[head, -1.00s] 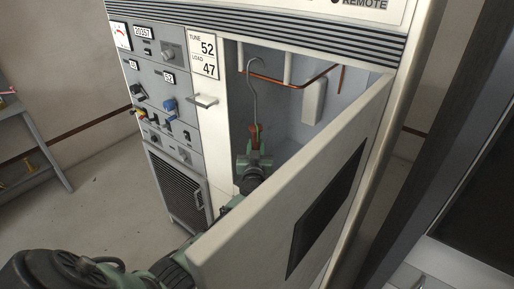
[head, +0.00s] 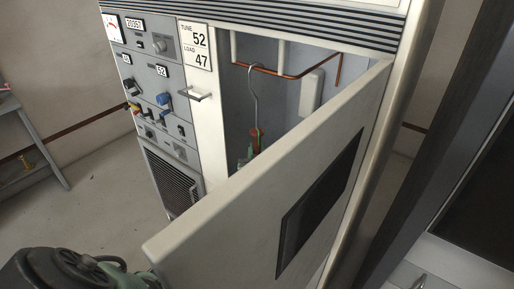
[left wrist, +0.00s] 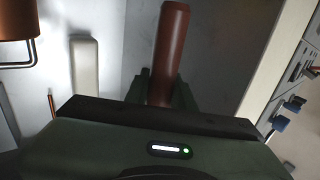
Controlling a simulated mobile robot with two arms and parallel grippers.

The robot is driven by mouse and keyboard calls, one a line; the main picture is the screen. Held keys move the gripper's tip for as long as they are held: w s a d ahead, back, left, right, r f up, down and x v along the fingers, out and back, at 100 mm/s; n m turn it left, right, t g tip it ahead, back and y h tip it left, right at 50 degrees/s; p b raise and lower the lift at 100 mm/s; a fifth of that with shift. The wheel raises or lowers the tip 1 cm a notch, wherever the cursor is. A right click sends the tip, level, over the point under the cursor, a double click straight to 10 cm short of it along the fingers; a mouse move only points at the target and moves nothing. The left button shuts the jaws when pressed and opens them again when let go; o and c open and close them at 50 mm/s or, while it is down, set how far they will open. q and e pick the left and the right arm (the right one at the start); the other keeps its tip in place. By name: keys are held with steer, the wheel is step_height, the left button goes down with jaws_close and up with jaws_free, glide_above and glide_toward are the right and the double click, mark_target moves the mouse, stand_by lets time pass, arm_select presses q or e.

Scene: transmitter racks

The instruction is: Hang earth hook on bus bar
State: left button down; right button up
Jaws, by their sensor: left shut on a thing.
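The earth hook is a thin grey metal rod (head: 254,95) with a curved top and a red-brown handle (head: 255,139). It stands about upright inside the open cabinet. Its curved top overlaps the copper bus bar (head: 290,76) in the head view; I cannot tell whether it touches or sits over the bar. My left gripper (head: 246,156) is shut on the handle, mostly hidden behind the cabinet door. In the left wrist view the handle (left wrist: 168,55) rises from between the fingers; the hook's top is out of that view. My right gripper is not in view.
The open cabinet door (head: 230,210) stands between the head camera and my left arm. A white block (head: 312,92) hangs inside, right of the hook; it also shows in the left wrist view (left wrist: 86,80). The control panel (head: 158,95) is left of the opening.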

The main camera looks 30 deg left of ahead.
arm_select(q)
steer(key=shift+r, duration=0.1)
steer(key=c, duration=1.4)
jaws_free()
steer(key=o, duration=0.3)
steer(key=shift+s, duration=0.1)
steer(key=shift+s, duration=0.1)
steer(key=p+v, duration=0.1)
steer(key=v, duration=0.6)
steer(key=shift+d, duration=0.1)
steer(key=s+a+f+p, duration=0.1)
steer(key=s+a+p, duration=0.3)
steer(key=s+a, duration=0.3)
steer(key=shift+s+a+p, duration=0.25)
steer(key=shift+s+p, duration=0.05)
steer(key=shift+s, duration=0.35)
